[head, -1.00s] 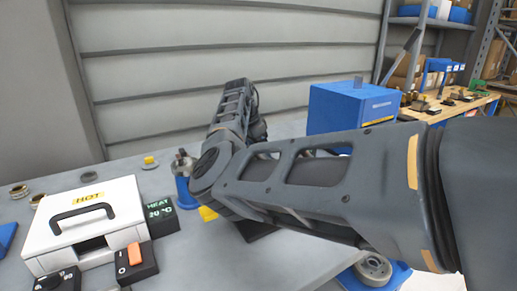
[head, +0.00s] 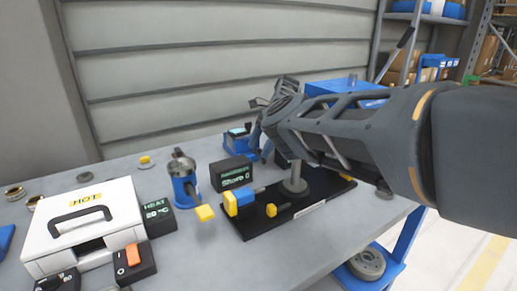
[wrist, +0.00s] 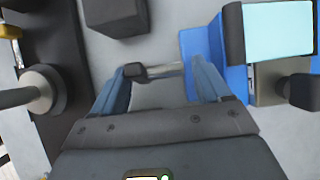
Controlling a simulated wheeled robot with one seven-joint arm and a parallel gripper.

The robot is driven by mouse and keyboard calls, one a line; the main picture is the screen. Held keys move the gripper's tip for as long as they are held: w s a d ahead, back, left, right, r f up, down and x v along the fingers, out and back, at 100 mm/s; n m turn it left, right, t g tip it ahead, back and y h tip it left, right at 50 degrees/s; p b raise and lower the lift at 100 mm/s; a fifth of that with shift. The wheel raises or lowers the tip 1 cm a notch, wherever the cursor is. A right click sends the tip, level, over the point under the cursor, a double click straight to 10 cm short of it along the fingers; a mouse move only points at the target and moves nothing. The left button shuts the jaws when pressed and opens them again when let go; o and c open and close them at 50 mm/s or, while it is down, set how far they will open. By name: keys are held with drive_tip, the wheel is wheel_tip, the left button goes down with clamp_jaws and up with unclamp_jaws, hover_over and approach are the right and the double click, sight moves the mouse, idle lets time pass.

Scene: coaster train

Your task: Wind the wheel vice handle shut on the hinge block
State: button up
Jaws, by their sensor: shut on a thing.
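I cannot tell which part is the hinge block. A thin metal handle bar (wrist: 165,70) with a black end knob crosses between the two blue fingers of my gripper (wrist: 160,78). My gripper is shut on this handle, spanning it end to end.
A black board (head: 265,220) with a grey post (head: 295,183) and yellow-tipped parts lies near my forearm. The black display box (head: 232,172) stands close to the vice. A blue pot-like device (head: 184,180) and a white HOT box (head: 85,222) stand left.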

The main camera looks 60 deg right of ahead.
drive_tip(key=shift+s+d+f+t+y+b, duration=0.15)
drive_tip(key=shift+s+f+t+y+b, duration=0.15)
drive_tip(key=shift+y+b, duration=0.45)
drive_tip(key=o, duration=0.7)
drive_tip(key=shift+o, duration=0.2)
drive_tip(key=shift+d+r, duration=0.1)
drive_tip(key=shift+d+r, duration=0.15)
drive_tip(key=shift+r, duration=0.05)
drive_tip(key=b+v, duration=0.2)
drive_tip(key=v, duration=0.5)
drive_tip(key=shift+s, duration=0.15)
